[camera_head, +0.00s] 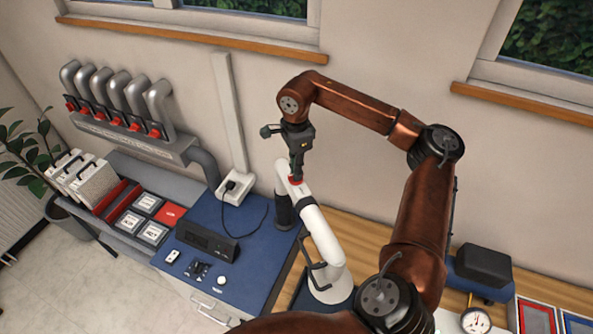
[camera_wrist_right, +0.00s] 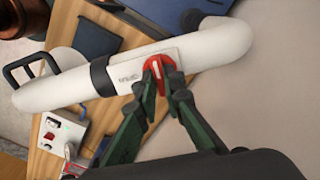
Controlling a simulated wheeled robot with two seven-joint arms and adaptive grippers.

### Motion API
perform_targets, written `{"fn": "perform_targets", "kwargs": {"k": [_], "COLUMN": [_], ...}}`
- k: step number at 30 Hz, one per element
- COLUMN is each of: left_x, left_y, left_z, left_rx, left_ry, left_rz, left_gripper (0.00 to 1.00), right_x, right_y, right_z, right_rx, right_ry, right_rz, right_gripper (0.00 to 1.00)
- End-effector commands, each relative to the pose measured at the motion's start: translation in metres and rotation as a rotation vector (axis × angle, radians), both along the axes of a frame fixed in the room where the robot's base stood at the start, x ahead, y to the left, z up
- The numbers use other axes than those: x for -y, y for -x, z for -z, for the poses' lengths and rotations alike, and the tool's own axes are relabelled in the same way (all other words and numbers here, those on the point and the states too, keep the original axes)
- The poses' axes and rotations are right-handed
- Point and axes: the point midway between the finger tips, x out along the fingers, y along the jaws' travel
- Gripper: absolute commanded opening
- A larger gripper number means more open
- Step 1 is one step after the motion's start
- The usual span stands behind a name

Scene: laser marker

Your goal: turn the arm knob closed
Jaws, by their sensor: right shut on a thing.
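The white extraction arm (camera_head: 322,238) rises from the bench and bends over near its top. Its red knob (camera_head: 295,181) sits on the upper part of the pipe. In the right wrist view the knob (camera_wrist_right: 158,66) is a red disc with a pale raised bar, on a light plate on the white pipe (camera_wrist_right: 60,88). My right gripper (camera_head: 297,174) reaches down from above onto the knob. Its green and dark fingers (camera_wrist_right: 168,90) are shut on the knob, partly covering it. My left gripper is not in view.
A black handle (camera_wrist_right: 28,67) sticks out from the white arm. On the blue bench (camera_head: 245,277) left of it stands a black box (camera_head: 207,242). Grey pipes with red handles (camera_head: 116,121) hang on the wall at left. A round gauge (camera_head: 476,321) lies at lower right.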

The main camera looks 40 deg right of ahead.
Motion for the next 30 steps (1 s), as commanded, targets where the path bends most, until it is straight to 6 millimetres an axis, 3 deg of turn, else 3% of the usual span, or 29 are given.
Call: {"fn": "perform_targets", "kwargs": {"k": [8, 9, 16, 25, 30], "left_x": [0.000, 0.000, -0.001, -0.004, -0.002], "left_y": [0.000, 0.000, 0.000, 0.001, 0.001], "left_z": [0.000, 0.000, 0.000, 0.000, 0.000], "left_rx": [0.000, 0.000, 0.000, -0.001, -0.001], "left_ry": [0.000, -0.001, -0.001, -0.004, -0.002], "left_rz": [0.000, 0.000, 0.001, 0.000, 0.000], "left_gripper": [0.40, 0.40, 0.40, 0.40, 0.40], "right_x": [-0.001, -0.001, 0.000, 0.000, 0.000], "right_y": [-0.002, -0.002, -0.001, -0.001, -0.002], "right_z": [-0.003, -0.003, -0.001, -0.003, -0.021], "right_rx": [0.007, 0.007, 0.005, 0.003, 0.006], "right_ry": [-0.003, -0.003, -0.002, 0.000, 0.000], "right_rz": [0.000, 0.000, 0.000, 0.000, 0.000], "right_gripper": [0.00, 0.11, 0.26, 0.26, 0.26]}}
